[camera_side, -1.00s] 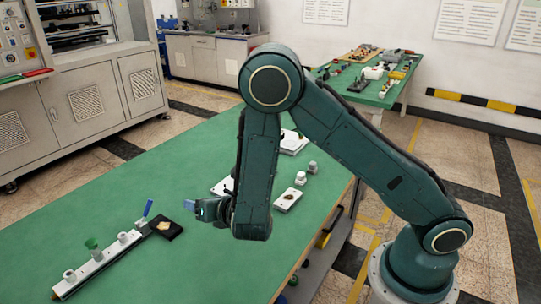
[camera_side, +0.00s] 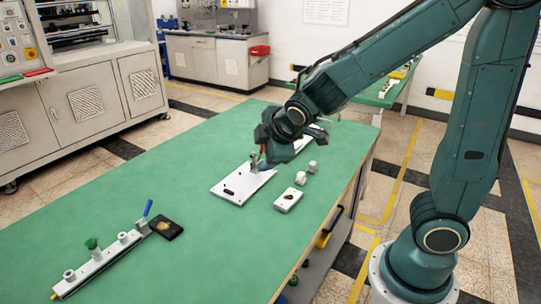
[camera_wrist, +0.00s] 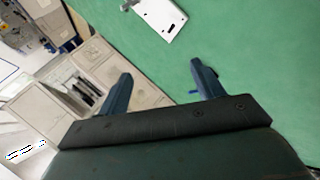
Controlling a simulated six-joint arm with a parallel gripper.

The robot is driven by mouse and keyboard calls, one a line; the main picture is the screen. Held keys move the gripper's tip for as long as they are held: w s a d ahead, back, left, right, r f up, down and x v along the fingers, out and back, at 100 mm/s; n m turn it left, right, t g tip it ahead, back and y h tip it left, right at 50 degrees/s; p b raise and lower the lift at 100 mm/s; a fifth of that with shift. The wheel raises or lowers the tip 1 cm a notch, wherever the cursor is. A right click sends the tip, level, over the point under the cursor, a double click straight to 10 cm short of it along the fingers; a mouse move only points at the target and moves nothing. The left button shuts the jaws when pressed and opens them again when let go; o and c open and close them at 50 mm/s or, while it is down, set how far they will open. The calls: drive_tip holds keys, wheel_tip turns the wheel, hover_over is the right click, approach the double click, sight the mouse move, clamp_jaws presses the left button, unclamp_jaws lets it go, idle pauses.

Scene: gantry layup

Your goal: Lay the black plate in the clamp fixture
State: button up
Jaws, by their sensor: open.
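The black plate (camera_side: 166,228), with a tan mark on top, lies flat at the right end of a white rail (camera_side: 97,268) on the green table. The rail carries pale knobs, a green knob and a blue handle. A white base plate (camera_side: 236,190) with an upright red-handled clamp (camera_side: 258,160) lies mid-table and looks like the clamp fixture; a white plate also shows at the top of the wrist view (camera_wrist: 160,14). My gripper (camera_side: 268,140) is above that clamp's far side, well away from the black plate. In the wrist view my gripper (camera_wrist: 160,70) has its fingers apart with nothing between.
A small white plate (camera_side: 288,200) with a dark spot and two pale knobbed pieces (camera_side: 306,173) lie near the table's right edge. Another white piece lies partly hidden behind my gripper. The green table (camera_side: 180,175) is clear between the rail and the base plate.

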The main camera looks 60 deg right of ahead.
drive_tip(key=s+a+r+m+g+y, duration=0.1)
drive_tip(key=s+r+m+y, duration=0.1)
drive_tip(key=s, duration=0.7)
drive_tip(key=s+a+r+m+y, duration=0.1)
drive_tip(key=s+r+m, duration=0.4)
drive_tip(key=s+m, duration=0.2)
drive_tip(key=shift+s+a+g+y, duration=0.4)
drive_tip(key=shift+s, duration=0.8)
drive_tip(key=shift+o, duration=0.4)
drive_tip(key=shift+s+a, duration=0.1)
drive_tip(key=shift+s, duration=0.35)
drive_tip(key=shift+w, duration=0.1)
